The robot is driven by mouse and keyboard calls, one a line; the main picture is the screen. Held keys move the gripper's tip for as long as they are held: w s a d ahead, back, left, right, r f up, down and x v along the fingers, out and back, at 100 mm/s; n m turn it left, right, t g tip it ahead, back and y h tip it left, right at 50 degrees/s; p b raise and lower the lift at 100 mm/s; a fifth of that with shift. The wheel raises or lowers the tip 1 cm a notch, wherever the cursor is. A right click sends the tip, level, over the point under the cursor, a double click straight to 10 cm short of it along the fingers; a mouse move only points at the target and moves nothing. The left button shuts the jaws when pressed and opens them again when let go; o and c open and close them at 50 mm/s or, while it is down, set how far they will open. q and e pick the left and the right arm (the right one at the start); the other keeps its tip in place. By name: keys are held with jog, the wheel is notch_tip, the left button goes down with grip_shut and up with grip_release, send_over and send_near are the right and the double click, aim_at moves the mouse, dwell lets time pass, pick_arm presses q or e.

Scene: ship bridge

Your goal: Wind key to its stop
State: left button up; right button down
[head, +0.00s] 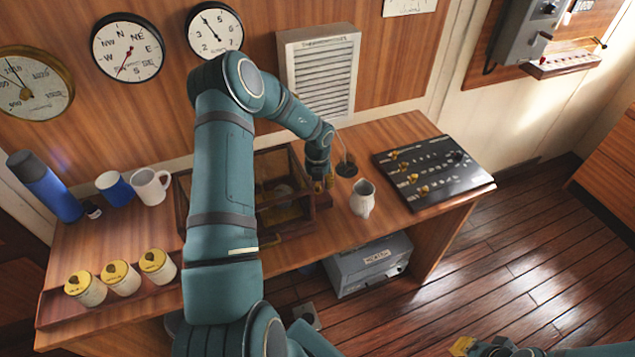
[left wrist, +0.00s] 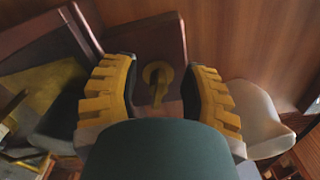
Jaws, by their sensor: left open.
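A brass winding key (left wrist: 157,82) stands out from a dark reddish-brown wooden panel in the left wrist view. My left gripper (left wrist: 160,92) is open, with its yellow ridged fingers on either side of the key and visible gaps between. In the head view my left gripper (head: 321,184) is at the right end of a glazed wooden case (head: 308,218) on the desk. The arm covers part of the case, and I cannot make out the key there. My right gripper (head: 480,346) shows only partly at the bottom edge, low over the floor.
A black switch panel (head: 432,172) lies farther right.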

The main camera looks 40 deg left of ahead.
pick_arm(q)
grip_shut()
jog(key=shift+m, duration=0.3)
